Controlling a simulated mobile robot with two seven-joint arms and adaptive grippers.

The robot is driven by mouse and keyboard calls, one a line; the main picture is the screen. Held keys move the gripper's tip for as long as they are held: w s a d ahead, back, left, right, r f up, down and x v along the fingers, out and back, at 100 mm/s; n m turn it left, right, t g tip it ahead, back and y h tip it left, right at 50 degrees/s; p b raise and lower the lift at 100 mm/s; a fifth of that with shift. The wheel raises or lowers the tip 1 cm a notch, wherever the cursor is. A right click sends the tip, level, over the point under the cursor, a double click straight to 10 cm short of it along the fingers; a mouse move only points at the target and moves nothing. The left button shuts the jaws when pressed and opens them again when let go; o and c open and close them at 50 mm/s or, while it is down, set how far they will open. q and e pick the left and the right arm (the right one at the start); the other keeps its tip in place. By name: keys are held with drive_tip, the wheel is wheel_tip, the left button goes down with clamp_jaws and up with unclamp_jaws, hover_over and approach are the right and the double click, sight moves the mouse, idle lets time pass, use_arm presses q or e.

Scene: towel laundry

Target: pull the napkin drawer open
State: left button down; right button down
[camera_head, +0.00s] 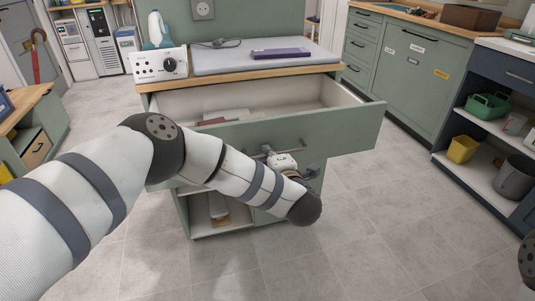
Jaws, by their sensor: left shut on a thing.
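The napkin drawer (345,131) is the wide top drawer of a green cabinet. It stands pulled out, with its pale interior showing. Folded cloths, one dark red and one light, lie inside at the left. My left arm reaches across from the left, in front of the drawer. My left gripper (272,153) is at the middle of the drawer front, shut on the drawer handle (294,147). The wrist hides part of the fingers, so the grip shows only partly. My right gripper is out of view.
Below the drawer is an open shelf (235,221). An open shelf unit with bins (463,149) stands at right. The tiled floor in front is clear.

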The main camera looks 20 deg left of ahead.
use_arm(q)
drive_tip(key=shift+r, duration=0.1)
drive_tip(key=c, duration=2)
unclamp_jaws()
drive_tip(key=v, duration=1.2)
